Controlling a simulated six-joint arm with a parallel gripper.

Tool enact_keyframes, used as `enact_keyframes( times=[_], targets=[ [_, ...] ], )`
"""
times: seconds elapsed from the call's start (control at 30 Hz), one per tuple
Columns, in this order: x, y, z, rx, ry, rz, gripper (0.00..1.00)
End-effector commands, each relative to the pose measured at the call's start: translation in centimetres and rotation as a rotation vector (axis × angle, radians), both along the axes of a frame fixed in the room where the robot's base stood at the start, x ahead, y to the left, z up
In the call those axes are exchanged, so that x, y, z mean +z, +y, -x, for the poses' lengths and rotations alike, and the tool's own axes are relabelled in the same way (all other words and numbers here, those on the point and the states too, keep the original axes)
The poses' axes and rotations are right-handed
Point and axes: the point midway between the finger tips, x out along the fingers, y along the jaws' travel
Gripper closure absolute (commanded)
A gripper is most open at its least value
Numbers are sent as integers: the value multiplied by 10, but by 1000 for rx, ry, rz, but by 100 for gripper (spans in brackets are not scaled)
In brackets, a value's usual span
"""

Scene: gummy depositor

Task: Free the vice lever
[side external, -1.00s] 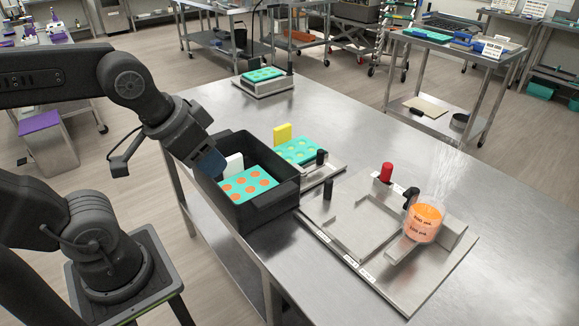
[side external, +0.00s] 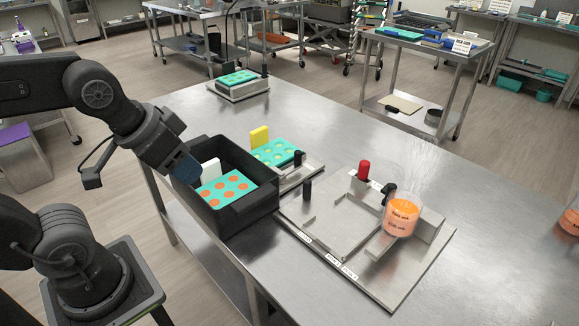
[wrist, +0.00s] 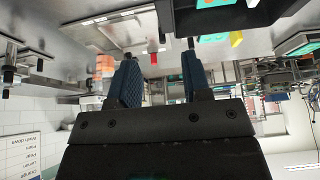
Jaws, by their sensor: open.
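My gripper (side external: 187,168) hangs at the far left wall of a black bin, with its blue fingertips partly hidden by the bin. In the wrist view its two blue fingers (wrist: 160,65) are apart with nothing between them. A steel fixture (side external: 405,280) lies on the table to the right, away from my gripper. It carries a red-topped handle (side external: 363,170), a black curved handle (side external: 388,190) beside a clear cup of orange liquid (side external: 401,215), and an upright black knob (side external: 307,190). I cannot tell which of these is the vice lever.
The black bin (side external: 245,212) holds a teal mould with orange cavities (side external: 222,190) and a white block (side external: 211,168). Behind it are a teal tray (side external: 273,152), a yellow block (side external: 260,136) and another black knob (side external: 298,158).

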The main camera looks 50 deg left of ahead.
Motion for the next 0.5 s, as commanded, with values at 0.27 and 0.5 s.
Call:
enact_keyframes(
  times=[0.27,0.5],
  targets=[
    [0,0,0,0,0,0,53],
    [20,3,-30,15,46,1,51]
  ],
)
